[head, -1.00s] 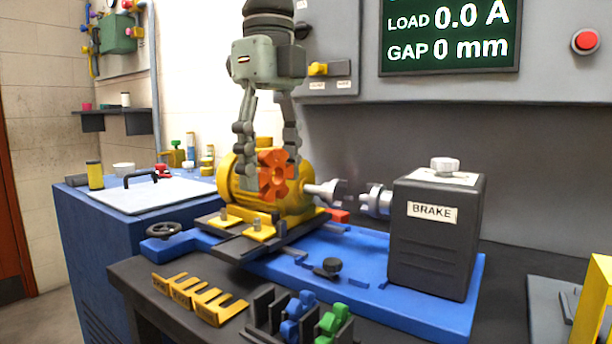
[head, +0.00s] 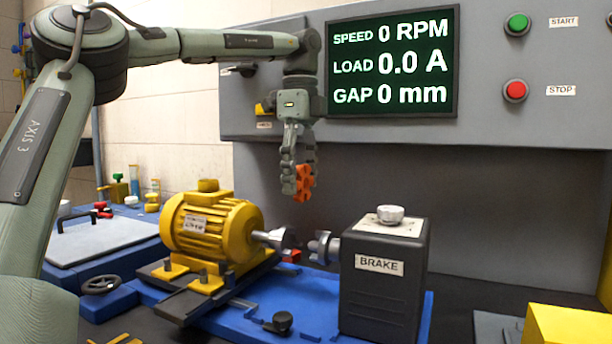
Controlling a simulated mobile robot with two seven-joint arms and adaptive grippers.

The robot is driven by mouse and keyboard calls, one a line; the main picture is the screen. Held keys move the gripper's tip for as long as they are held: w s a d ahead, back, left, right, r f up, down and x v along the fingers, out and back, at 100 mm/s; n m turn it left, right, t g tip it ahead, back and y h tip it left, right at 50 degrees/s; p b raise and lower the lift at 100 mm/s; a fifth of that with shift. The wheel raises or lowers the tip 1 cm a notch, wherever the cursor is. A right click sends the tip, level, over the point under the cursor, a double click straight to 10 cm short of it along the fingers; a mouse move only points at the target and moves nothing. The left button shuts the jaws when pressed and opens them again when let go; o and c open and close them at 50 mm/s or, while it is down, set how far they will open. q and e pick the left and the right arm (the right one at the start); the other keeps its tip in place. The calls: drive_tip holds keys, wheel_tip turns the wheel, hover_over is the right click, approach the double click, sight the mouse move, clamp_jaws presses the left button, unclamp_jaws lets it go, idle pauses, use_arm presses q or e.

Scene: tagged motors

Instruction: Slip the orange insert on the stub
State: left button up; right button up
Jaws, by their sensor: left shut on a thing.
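My left gripper (head: 297,178) points down and is shut on the orange insert (head: 305,184), a small lobed star-like piece. It holds the insert in the air above the gap between two metal jawed hubs. One hub (head: 277,239) is on the shaft of the yellow motor (head: 208,228). The other hub (head: 322,248) is on the stub of the dark brake box (head: 381,285), facing the first across a small gap. The insert is apart from both hubs. The far finger is partly hidden. My right gripper is not in view.
The blue base (head: 250,325) carries motor and brake, with a black knob (head: 280,322) in front and a handwheel (head: 101,285) at left. A grey panel with a screen (head: 393,62) stands behind. A yellow block (head: 565,324) is at lower right. Air around the insert is clear.

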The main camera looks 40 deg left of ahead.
use_arm(q)
drive_tip(key=shift+w+d+f, duration=0.1)
drive_tip(key=shift+d+f, duration=0.35)
drive_tip(key=shift+f, duration=1.5)
drive_tip(key=shift+w+d+f, duration=0.15)
drive_tip(key=shift+d+f, duration=0.25)
drive_tip(key=shift+f, duration=1.5)
drive_tip(key=shift+w+d+f, duration=0.1)
drive_tip(key=shift+d+f, duration=0.35)
drive_tip(key=shift+f, duration=1.5)
drive_tip(key=o, duration=1.2)
drive_tip(key=shift+r, duration=0.15)
wheel_tip(320, 180, up, 12)
